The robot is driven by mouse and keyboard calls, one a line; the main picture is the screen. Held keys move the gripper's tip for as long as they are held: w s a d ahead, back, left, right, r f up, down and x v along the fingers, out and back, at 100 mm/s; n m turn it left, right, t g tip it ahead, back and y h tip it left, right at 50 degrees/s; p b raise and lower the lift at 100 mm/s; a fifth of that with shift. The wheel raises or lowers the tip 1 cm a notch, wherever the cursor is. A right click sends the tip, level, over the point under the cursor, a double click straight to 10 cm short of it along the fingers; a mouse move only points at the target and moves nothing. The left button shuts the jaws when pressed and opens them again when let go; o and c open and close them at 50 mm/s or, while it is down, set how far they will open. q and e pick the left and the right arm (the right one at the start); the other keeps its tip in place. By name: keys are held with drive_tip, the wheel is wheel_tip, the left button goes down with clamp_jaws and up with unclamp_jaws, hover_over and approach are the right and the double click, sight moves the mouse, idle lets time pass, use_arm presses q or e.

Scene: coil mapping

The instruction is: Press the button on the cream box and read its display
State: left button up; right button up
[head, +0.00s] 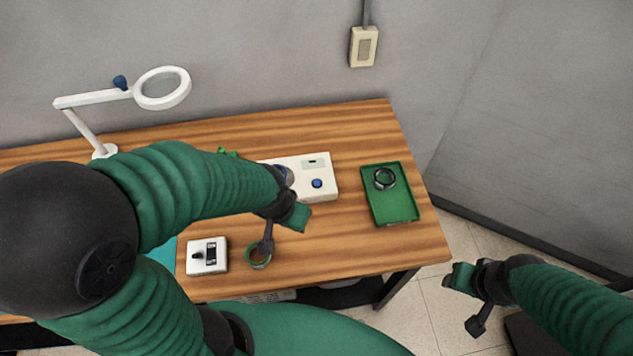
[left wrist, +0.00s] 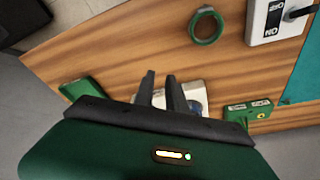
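The cream box (head: 327,171) lies at the back middle of the table in the head view. It has a small pale display (head: 313,162) with a short dark mark, too small to read, and a blue button (head: 317,183). Its left part, with another round blue part (head: 285,175), is partly hidden by my left arm. My left gripper (head: 266,246) is in front of the box, apart from the button. In the left wrist view its fingers (left wrist: 160,76) stand a little apart with nothing between them; part of the box (left wrist: 193,97) shows behind. My right gripper (head: 474,327) hangs off the table's right side.
A green ring (head: 258,262) lies beneath my left fingers, beside an ON/OFF switch box (head: 207,256). A green tray (head: 397,214) holding a dark ring (head: 384,178) is at right. A magnifier lamp (head: 162,88) stands back left. Bare wood (head: 345,240) lies front right.

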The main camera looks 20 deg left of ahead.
use_arm(q)
clamp_jaws()
idle(1.4)
drive_tip(key=w+r+n+t+h+p, duration=0.1)
drive_tip(key=w+n+t+p, duration=0.2)
drive_tip(key=w+n+p, duration=0.5)
drive_tip(key=w+a+r+n+t+h+p, duration=0.1)
drive_tip(key=w+n+p, duration=0.6)
drive_tip(key=n, duration=0.7)
drive_tip(key=shift+w+a+r+t+h+p, duration=0.2)
drive_tip(key=shift+w+r+t+h+p, duration=0.2)
drive_tip(key=shift+w+t+h, duration=0.65)
drive_tip(key=shift+w+y, duration=0.2)
drive_tip(key=shift+y, duration=0.05)
drive_tip(key=shift+d, duration=0.1)
